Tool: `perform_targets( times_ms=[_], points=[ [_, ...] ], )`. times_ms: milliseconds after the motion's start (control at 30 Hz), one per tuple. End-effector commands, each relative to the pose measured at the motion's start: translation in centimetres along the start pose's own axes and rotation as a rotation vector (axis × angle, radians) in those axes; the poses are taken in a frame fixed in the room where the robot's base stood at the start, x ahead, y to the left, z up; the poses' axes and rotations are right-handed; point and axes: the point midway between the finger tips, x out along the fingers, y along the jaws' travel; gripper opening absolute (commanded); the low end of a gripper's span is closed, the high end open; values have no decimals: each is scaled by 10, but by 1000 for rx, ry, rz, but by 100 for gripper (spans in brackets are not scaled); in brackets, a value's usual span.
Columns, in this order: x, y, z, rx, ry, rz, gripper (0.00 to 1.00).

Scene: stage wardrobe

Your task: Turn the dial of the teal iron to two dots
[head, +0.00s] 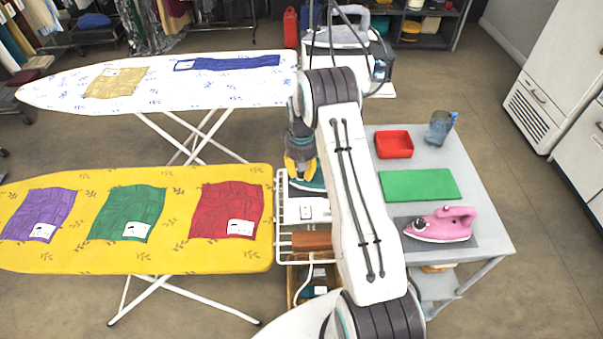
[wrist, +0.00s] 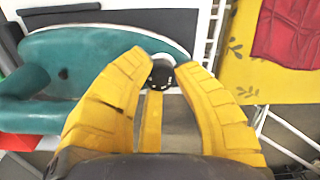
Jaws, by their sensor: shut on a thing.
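The teal iron (wrist: 90,50) fills the upper left of the wrist view, with its handle toward the left edge. Its round black dial (wrist: 162,77) sits in a pale ring, and small light marks show on it, too small to read as a setting. My gripper (wrist: 163,66) has its two yellow fingers around the dial, one on each side, closed on it. In the head view my gripper (head: 301,168) is over the teal iron (head: 312,184), beside the right end of the yellow board. My arm and fingers hide most of the iron there.
The yellow ironing board (head: 150,260) holds purple, green and red cloths. A white wire rack (head: 282,215) stands at its right end. Floor is free at right.

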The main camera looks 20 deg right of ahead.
Motion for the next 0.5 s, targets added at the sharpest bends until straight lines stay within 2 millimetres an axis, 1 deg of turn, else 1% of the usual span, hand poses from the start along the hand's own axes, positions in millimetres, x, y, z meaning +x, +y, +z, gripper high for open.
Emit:
perform_targets(
  times_ms=[33,500],
  points=[
    [6,0,0,36,-1,0,0],
    [5,0,1,393,-4,0,0]
  ],
)
